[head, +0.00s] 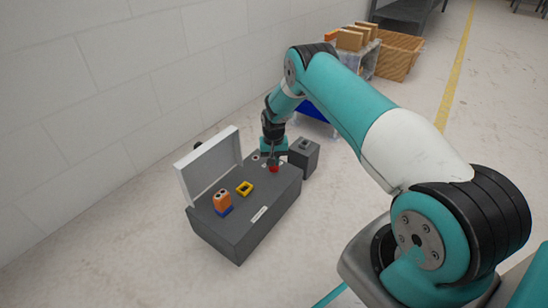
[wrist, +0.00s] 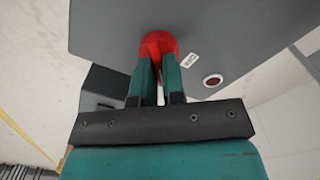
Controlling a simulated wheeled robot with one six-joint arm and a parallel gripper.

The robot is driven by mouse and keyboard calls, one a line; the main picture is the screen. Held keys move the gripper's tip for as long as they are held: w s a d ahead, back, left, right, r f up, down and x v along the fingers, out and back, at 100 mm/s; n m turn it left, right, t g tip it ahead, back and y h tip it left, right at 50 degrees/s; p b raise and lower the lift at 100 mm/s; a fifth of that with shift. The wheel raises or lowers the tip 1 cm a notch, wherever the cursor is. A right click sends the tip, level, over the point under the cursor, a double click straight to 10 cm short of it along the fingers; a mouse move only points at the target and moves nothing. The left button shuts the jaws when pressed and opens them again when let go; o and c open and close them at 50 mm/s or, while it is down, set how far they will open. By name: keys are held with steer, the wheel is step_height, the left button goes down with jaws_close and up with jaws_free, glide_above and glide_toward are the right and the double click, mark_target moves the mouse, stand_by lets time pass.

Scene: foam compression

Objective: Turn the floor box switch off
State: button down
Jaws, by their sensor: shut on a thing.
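The grey floor box (head: 262,222) stands on the floor near the wall; it fills the upper part of the wrist view (wrist: 110,25). A red switch handle (head: 274,169) is on its top at the far end. In the wrist view the red handle (wrist: 158,42) shows between and beyond my fingertips. My gripper (wrist: 158,72) is shut on the red handle, its fingers partly hiding it. In the head view my gripper (head: 272,160) reaches down onto the box top. A small white label (wrist: 190,60) and a round dark-red button or lamp (wrist: 213,80) are beside the handle.
On the box are an orange block (head: 222,198) with a blue base, a yellow frame (head: 244,188) and a raised white lid (head: 210,165). A smaller grey box (head: 304,158) stands just behind. The floor at front left is clear.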

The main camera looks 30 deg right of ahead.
steer(key=n+p, duration=0.1)
steer(key=n, duration=0.3)
steer(key=shift+a+n, duration=0.15)
steer(key=shift+n, duration=0.15)
steer(key=shift+a+n+p, duration=0.1)
steer(key=shift+n+p, duration=0.35)
steer(key=shift+n, duration=2.15)
steer(key=c, duration=1.2)
jaws_free()
step_height(320, 180, up, 17)
steer(key=p, duration=0.8)
steer(key=shift+r, duration=0.2)
steer(key=shift+r, duration=0.1)
